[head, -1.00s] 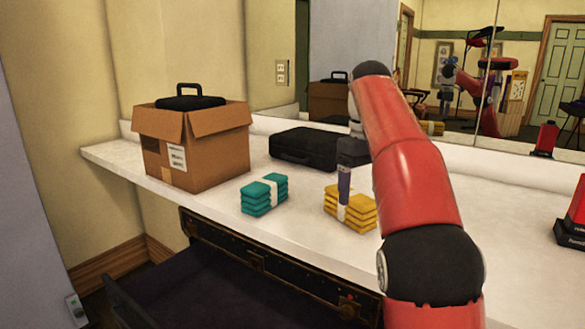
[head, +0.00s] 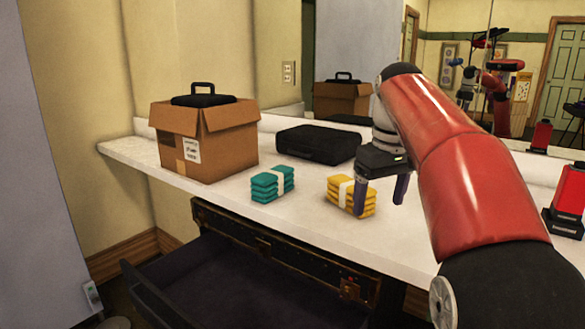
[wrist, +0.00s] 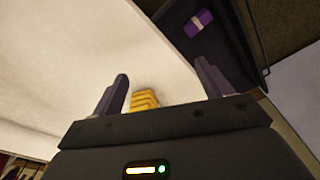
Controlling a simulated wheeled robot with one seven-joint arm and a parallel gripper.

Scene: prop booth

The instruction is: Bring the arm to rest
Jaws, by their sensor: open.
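My gripper (head: 381,192) is open and empty. In the head view it hangs over the white counter (head: 310,222), in front of the yellow banded stack (head: 362,199) and partly overlapping it in the picture. In the wrist view both fingers of my gripper (wrist: 160,92) stand wide apart. The yellow stack (wrist: 145,100) shows between them, beyond the gripper body, with nothing held. My red arm crosses the right side of the head view.
A teal banded stack (head: 272,184), a black case (head: 319,145) and a cardboard box (head: 205,147) holding another black case (head: 203,94) stand on the counter. Below is an open drawer (head: 235,285); a purple bundle (wrist: 198,23) shows in the wrist view. A red device (head: 567,210) stands at right.

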